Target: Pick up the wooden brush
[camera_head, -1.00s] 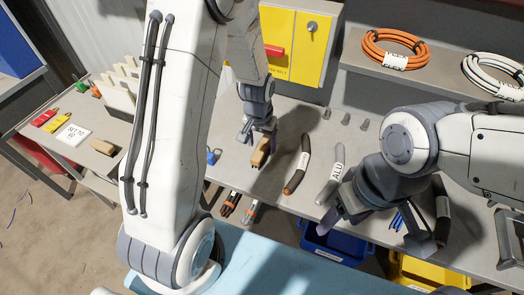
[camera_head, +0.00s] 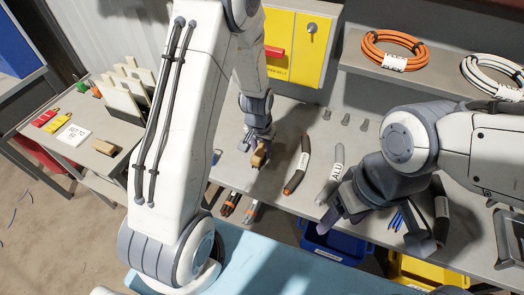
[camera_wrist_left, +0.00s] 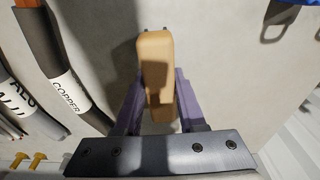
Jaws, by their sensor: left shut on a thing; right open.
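The wooden brush has a tan wooden body (camera_head: 258,157) and shows over the grey bench in the head view. In the left wrist view its block (camera_wrist_left: 155,75) stands lengthwise between the two purple-grey fingers. My left gripper (camera_head: 262,142) points down over the bench and is shut on this brush. The bristles are mostly hidden; I cannot tell for sure whether the brush touches the bench. My right gripper (camera_head: 330,212) is open and empty at the bench's front edge, beside the grey cable piece marked ALU (camera_head: 335,175).
A dark cable piece (camera_head: 298,165) lies right of the brush; in the wrist view it is marked COPPER (camera_wrist_left: 65,85). Short cable ends (camera_head: 232,203) lie at the front edge. A blue bin (camera_head: 335,243) and a yellow bin (camera_head: 420,272) stand below. Another tan block (camera_head: 104,147) is on the left table.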

